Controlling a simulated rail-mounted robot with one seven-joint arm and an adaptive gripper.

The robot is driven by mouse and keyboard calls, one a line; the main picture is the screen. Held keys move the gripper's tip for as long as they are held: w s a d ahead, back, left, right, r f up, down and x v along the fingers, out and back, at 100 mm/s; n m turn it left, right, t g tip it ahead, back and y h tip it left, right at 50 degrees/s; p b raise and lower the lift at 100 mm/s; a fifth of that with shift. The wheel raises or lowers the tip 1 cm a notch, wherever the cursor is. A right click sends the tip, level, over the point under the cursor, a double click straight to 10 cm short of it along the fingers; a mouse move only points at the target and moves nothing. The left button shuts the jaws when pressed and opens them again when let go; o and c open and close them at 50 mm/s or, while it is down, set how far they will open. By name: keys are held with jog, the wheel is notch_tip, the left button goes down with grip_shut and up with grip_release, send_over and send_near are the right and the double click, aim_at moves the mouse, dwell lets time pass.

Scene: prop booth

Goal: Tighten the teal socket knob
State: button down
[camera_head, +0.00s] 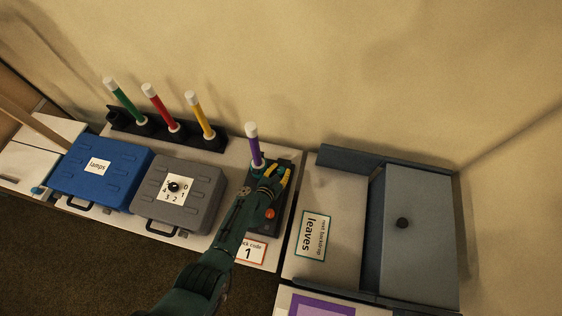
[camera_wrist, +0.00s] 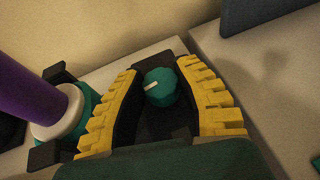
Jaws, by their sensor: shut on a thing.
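The teal socket knob (camera_wrist: 161,87) is round with a white pointer line and sits on a dark base between my fingers in the wrist view. The line points left and slightly down. My gripper (camera_wrist: 162,82) has yellow ribbed fingers, one on each side of the knob, and is shut on it. In the head view my gripper (camera_head: 277,177) reaches down at the dark socket unit, and the knob is hard to make out there. A purple stick with a white tip (camera_head: 253,146) stands upright in the socket beside my gripper; its lower end (camera_wrist: 28,88) shows at left in the wrist view.
An orange-red button (camera_head: 270,213) is on the same unit, close to my arm. Left stand a grey case (camera_head: 205,195) with a dial, a blue case (camera_head: 120,165), and a dark rack (camera_head: 160,139) of green, red and yellow sticks.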

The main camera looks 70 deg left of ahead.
aim_at(281, 170)
jog(key=shift+m+t+h, duration=0.7)
jog(key=shift+m, duration=0.1)
jog(key=c, duration=0.7)
grip_release()
jog(key=shift+w+d+r, duration=0.1)
jog(key=shift+r, duration=4.85)
